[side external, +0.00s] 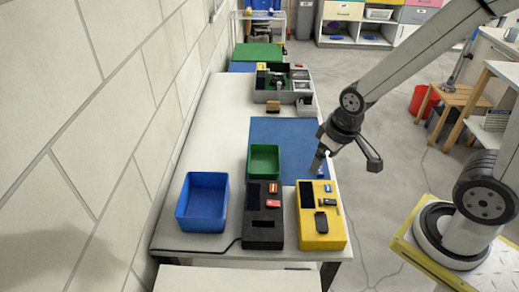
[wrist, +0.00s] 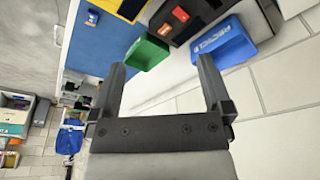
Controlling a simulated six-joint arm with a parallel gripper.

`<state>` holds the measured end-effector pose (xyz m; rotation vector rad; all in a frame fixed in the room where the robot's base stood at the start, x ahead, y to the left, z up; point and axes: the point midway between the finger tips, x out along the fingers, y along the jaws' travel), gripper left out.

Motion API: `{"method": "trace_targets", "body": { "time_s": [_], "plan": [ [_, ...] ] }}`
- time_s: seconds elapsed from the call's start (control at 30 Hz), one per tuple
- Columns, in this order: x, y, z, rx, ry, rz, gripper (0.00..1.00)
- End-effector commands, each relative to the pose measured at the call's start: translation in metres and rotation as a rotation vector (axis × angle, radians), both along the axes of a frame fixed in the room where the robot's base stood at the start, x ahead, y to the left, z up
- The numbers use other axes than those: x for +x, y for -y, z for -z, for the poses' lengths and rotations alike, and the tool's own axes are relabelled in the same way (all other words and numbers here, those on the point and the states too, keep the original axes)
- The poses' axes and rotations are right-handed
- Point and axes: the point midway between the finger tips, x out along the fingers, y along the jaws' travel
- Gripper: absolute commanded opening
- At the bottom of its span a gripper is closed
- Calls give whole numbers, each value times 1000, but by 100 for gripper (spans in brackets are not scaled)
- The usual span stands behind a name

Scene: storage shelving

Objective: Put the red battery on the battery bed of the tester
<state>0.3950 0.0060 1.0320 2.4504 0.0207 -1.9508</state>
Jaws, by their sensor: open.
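My gripper (side external: 319,165) is open and empty, held above the right edge of the blue mat, behind the yellow device. In the wrist view its two fingers (wrist: 160,75) are spread with nothing between them. A small red block (side external: 273,203), which looks like the red battery, lies on the black device (side external: 264,236), below a small orange piece (side external: 273,188). The black device has a dark panel and a dark recess. The yellow device (side external: 309,239) has a dark panel and black parts. I cannot tell for certain which device is the tester.
A blue bin (side external: 188,219) marked for recycling in the wrist view (wrist: 224,45) stands left of the black device. A green bin (side external: 264,148) stands behind it. The blue mat (side external: 285,133) looks mostly clear. A grey organiser (side external: 262,97) is farther back. A wall borders the left.

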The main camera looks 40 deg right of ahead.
Motion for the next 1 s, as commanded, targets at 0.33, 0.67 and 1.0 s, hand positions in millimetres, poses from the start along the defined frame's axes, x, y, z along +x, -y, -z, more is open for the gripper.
{"method": "trace_targets", "body": {
  "time_s": [0.33, 0.67, 1.0],
  "plan": [
    [-4, 6, -1, -1, 6, 17, 80],
    [0, 1, 0, -5, 2, -18, 80],
    [26, -55, 21, -60, -38, -440, 80]
  ]
}}
